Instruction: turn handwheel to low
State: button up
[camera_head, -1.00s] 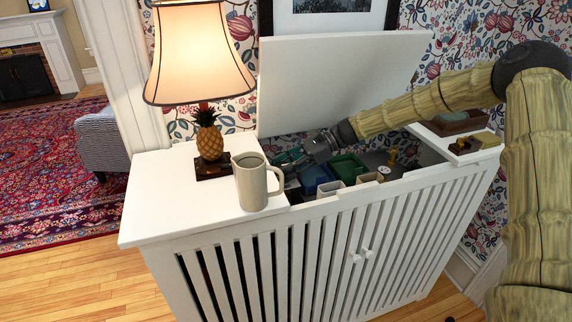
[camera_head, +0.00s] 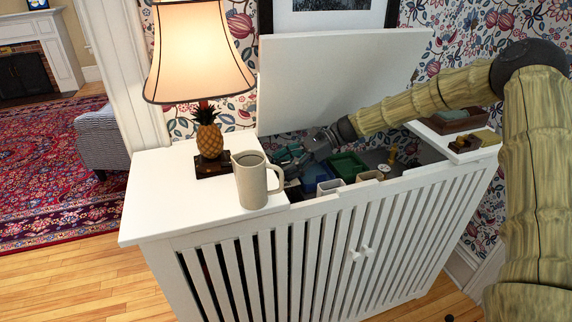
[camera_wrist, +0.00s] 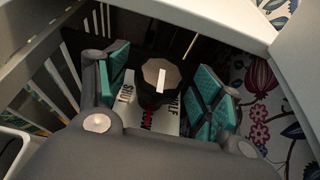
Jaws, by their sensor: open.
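The handwheel (camera_wrist: 159,80) shows in the wrist view as a dark knob with a tan, many-sided top and a white pointer line. My gripper (camera_wrist: 160,88) is open, with one teal-padded finger on each side of the handwheel. Gaps show between pads and knob, and I cannot tell of any contact. In the head view my gripper (camera_head: 287,158) reaches into the left part of the open cabinet; the handwheel is hidden there.
The white slatted cabinet (camera_head: 205,230) has its lid (camera_head: 340,80) raised behind the arm. A grey jug (camera_head: 253,185) and a pineapple lamp (camera_head: 208,140) stand close left of the opening. Green (camera_head: 347,165) and blue (camera_head: 316,177) bins sit inside, right of my gripper.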

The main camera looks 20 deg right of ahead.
jog(key=v, duration=1.2)
